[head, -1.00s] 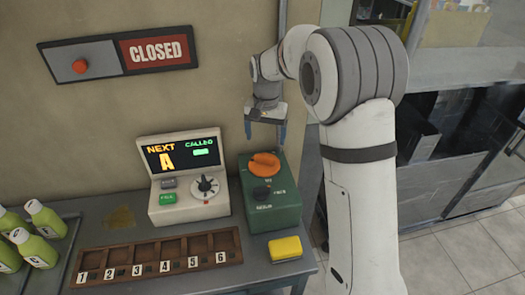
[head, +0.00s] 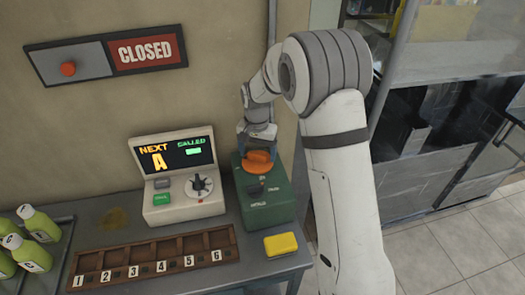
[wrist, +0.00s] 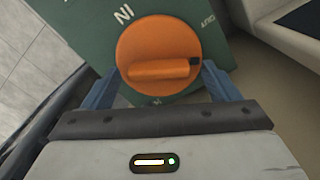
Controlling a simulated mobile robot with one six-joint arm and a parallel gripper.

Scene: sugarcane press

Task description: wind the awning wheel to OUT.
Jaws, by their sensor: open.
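A round orange wheel with a raised bar across it (head: 259,163) sits on top of a green box (head: 265,208). It also shows in the wrist view (wrist: 145,48), where its bar ends in a dark mark at the right. Lettering that looks like an inverted IN stands beside the wheel, with smaller print I cannot read. My gripper (head: 258,150) is down at the wheel. In the wrist view its blue fingers (wrist: 159,82) are apart, one on each side of the wheel. I cannot tell whether they touch it.
A display console (head: 182,180) stands left of the green box. A yellow block (head: 281,243) and a numbered wooden rack (head: 150,265) lie in front. Green bottles (head: 38,225) stand at far left. A CLOSED sign panel (head: 110,53) hangs on the wall.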

